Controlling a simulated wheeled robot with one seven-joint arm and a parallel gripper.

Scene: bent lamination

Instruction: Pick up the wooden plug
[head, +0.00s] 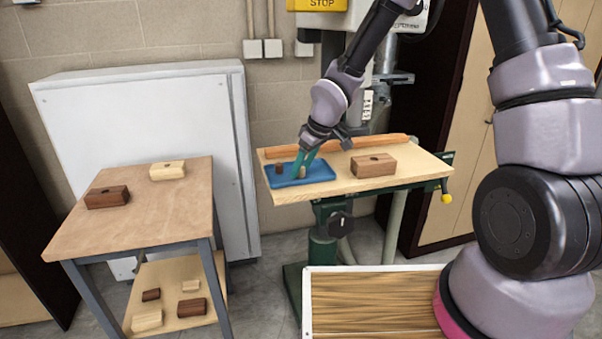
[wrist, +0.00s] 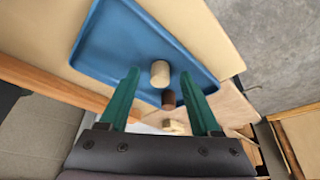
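Two wooden plugs stand on the blue tray (head: 318,174): a dark brown plug (head: 279,168) on the left and a pale plug (head: 302,173) to its right. My gripper (head: 300,165) reaches down over the tray with its green fingers at the pale plug. In the wrist view my gripper (wrist: 160,74) is open. The pale plug (wrist: 160,76) shows between the two fingertips, with gaps on both sides. The dark plug (wrist: 168,99) appears below it in that view. The tray rim also shows in the wrist view (wrist: 90,35).
A wooden block with a hole (head: 373,165) and a long wooden strip (head: 335,146) lie on the drill-press table (head: 330,188). A side table (head: 140,215) at left holds a dark block (head: 108,197) and a pale block (head: 167,170). Smaller blocks lie on its lower shelf.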

